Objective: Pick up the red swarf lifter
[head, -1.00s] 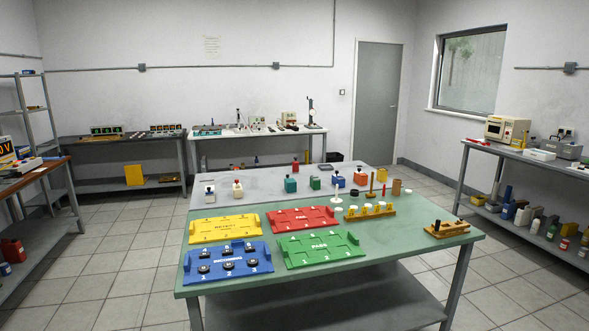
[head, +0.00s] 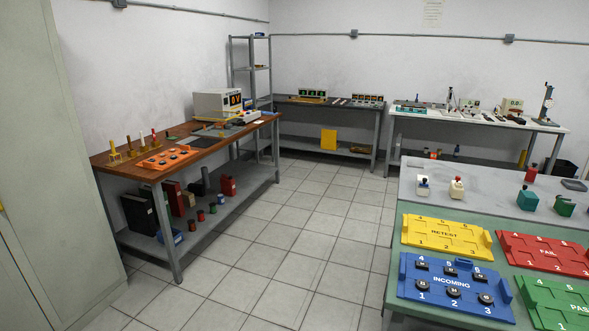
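No gripper of mine shows in the head view. I cannot tell for certain which thing is the red swarf lifter. A small red block with a dark knob (head: 530,173) stands at the back of the grey table top near the right edge. On the wooden bench at left, a row of small upright handled tools (head: 131,146) stands on bases, one of them with a reddish handle; they are too small to make out well.
The green work table (head: 408,212) is at right, with a yellow RETEST tray (head: 446,249), a blue INCOMING tray (head: 415,311) holding black discs and a red FAIL tray (head: 508,237). The wooden bench (head: 262,123) is at left. Tiled floor (head: 270,240) between them is clear.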

